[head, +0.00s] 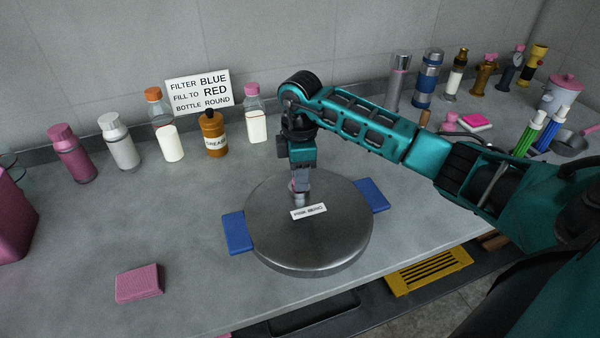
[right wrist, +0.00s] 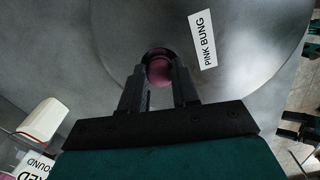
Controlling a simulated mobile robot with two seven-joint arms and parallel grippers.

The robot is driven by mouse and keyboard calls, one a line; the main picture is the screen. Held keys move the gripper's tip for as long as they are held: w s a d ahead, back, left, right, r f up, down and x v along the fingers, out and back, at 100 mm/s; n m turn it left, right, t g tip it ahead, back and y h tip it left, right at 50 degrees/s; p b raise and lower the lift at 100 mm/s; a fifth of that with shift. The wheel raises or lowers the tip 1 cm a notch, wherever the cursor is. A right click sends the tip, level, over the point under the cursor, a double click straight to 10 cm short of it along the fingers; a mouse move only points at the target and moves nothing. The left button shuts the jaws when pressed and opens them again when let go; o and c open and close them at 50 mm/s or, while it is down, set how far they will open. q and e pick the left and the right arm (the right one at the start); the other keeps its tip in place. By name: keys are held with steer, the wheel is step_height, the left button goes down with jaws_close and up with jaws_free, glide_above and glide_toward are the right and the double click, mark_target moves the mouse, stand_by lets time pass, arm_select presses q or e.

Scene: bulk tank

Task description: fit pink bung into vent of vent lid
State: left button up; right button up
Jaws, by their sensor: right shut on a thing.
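The vent lid (head: 335,240) is a round grey metal disc with blue side tabs, lying flat on the bench. A white label reading PINK BUNG (right wrist: 203,40) is on its top. My right gripper (head: 299,198) points down over the lid, just left of the label in the head view. In the right wrist view it is shut on the pink bung (right wrist: 159,70). The dark rim of the vent (right wrist: 156,53) shows right behind the bung, partly hidden by it and the fingers. I cannot tell how deep the bung sits. My left gripper is out of view.
Bottles, among them a brown grease bottle (head: 214,135), stand along the back left below a white sign (head: 198,91). A pink sponge (head: 139,283) lies at the front left. Flasks and tools crowd the back right. The bench left of the lid is mostly clear.

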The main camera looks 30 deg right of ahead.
steer(key=o, duration=1)
steer(key=shift+f, duration=0.1)
step_height(320, 180, up, 12)
steer(key=shift+r, duration=0.2)
stand_by(0.3)
